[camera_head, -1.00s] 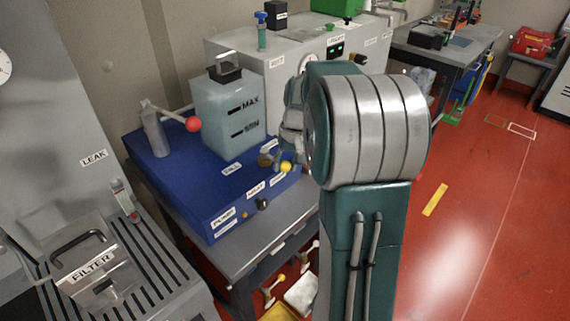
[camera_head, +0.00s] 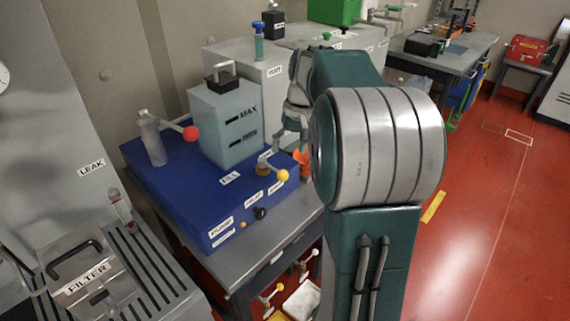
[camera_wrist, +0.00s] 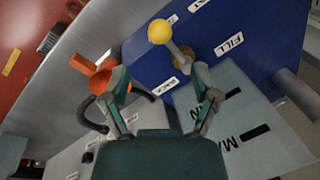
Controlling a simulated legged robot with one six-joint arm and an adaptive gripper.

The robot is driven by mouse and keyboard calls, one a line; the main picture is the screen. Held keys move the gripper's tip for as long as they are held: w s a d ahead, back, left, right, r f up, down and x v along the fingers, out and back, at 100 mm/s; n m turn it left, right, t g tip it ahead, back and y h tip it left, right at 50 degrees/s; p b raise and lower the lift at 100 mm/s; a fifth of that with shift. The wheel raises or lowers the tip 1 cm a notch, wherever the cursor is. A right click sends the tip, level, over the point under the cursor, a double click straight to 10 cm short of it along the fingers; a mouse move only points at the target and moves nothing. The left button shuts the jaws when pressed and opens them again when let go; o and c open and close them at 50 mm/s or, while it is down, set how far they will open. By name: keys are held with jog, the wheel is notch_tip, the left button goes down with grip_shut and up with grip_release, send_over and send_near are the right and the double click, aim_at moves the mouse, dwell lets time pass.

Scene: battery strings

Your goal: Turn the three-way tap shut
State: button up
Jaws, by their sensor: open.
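The three-way tap is a lever with a yellow ball (camera_head: 283,175) on a brass-coloured base (camera_head: 263,168), on top of the blue unit (camera_head: 165,185). Its lever points toward the unit's front right edge, by small labels. In the wrist view the yellow ball (camera_wrist: 160,32) is beyond and between the fingertips, with the FILL label (camera_wrist: 229,44) to its right. My gripper (camera_wrist: 165,84) is open and empty, apart from the lever. In the head view my gripper (camera_head: 291,143) hangs behind and right of the tap, partly hidden by my arm.
A translucent tank (camera_head: 225,125) marked MAX stands close behind the tap. A red-balled lever (camera_head: 190,133) is left of it. An orange part (camera_wrist: 100,78) with a black hose is beside my left finger in the wrist view. A grey cabinet (camera_head: 275,75) stands behind.

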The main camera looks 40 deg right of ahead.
jog(key=r, duration=0.4)
jog(key=shift+s+d, duration=0.15)
jog(key=shift+d, duration=0.2)
jog(key=shift+f, duration=0.1)
jog(key=s+a+r+n+t+h, duration=0.1)
jog(key=s+a, duration=0.3)
jog(key=a, duration=0.3)
jog(key=s+a+r+n+t+h, duration=0.1)
jog(key=s+a, duration=0.3)
jog(key=a, duration=0.4)
jog(key=s+a+f+n+t, duration=0.1)
jog(key=s+a+f, duration=0.1)
jog(key=s, duration=0.3)
jog(key=s+a+f+n+t, duration=0.1)
jog(key=s+a+f, duration=0.2)
jog(key=s+a, duration=0.2)
jog(key=shift+s+t, duration=0.35)
jog(key=shift+t, duration=0.05)
jog(key=shift+f, duration=0.1)
